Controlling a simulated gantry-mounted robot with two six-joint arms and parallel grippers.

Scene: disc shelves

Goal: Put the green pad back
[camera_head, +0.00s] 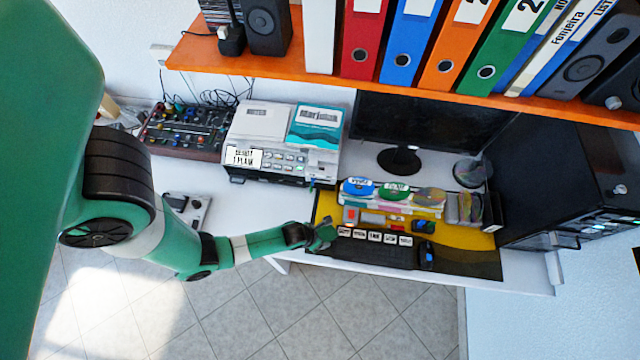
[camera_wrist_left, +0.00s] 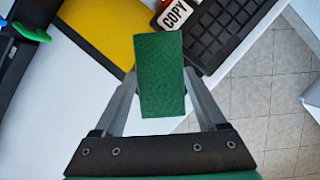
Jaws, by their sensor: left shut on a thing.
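The green pad (camera_wrist_left: 160,75) is a flat dark green rectangle. My left gripper (camera_wrist_left: 158,100) is shut on it, with one finger on each side, and the pad sticks out beyond the fingertips. In the head view my left gripper (camera_head: 322,236) is at the left end of the desk mat, beside the keyboard. The pad is too small there to tell clearly from my green gripper. In the left wrist view the pad hangs over the white desk and the yellow mat's corner. My right gripper is not in view.
The yellow and black mat (camera_head: 470,241) bears a keyboard (camera_head: 375,252), label blocks (camera_head: 375,236), small coloured items and a disc rack (camera_head: 395,205). A printer (camera_head: 280,140) stands behind left.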

